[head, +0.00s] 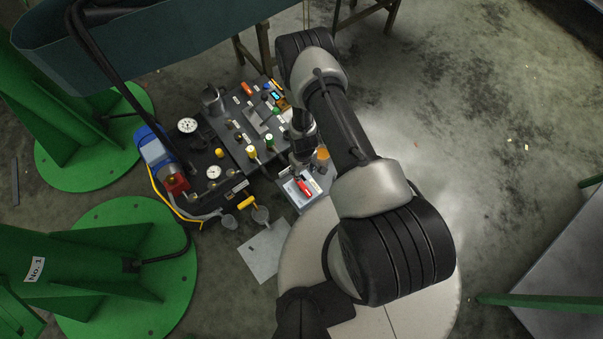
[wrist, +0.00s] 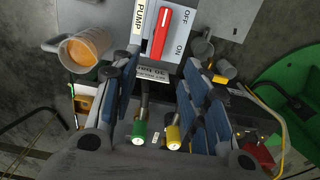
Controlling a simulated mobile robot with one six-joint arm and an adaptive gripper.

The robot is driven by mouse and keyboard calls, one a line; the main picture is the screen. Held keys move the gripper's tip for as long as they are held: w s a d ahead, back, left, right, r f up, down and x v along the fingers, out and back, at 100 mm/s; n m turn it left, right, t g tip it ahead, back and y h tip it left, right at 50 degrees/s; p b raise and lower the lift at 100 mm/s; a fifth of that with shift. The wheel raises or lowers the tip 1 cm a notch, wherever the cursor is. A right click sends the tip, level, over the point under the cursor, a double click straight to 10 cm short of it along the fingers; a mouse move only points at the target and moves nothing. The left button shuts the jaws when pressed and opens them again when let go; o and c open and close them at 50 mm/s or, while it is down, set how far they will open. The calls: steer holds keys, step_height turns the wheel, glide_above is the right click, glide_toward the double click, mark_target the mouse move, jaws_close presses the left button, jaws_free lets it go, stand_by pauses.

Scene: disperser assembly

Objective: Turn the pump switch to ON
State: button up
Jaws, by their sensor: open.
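The pump switch is a red lever (wrist: 160,34) on a light grey panel (wrist: 204,14) with PUMP, OFF and ON labels. In the wrist view the lever lies nearly upright, slightly tilted. I cannot tell for sure which label it points to. The red lever (head: 304,185) also shows in the head view, on a small grey box (head: 288,190) at the console's near end. My gripper (wrist: 160,70) is open and empty, its fingers spread to either side below the lever. I see no contact with it. In the head view my arm hides most of the gripper.
A cup of orange liquid (wrist: 86,48) stands left of the switch. Green (wrist: 139,132) and yellow (wrist: 173,136) valve knobs lie between and below the fingers. The dark console (head: 235,150) carries gauges and knobs. Green pillar bases (head: 120,275) stand at the left.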

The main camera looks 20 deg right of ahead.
mark_target(303, 186)
step_height(303, 186, down, 18)
steer(key=b, duration=0.7)
steer(key=shift+r, duration=0.2)
steer(key=shift+c, duration=0.2)
jaws_close()
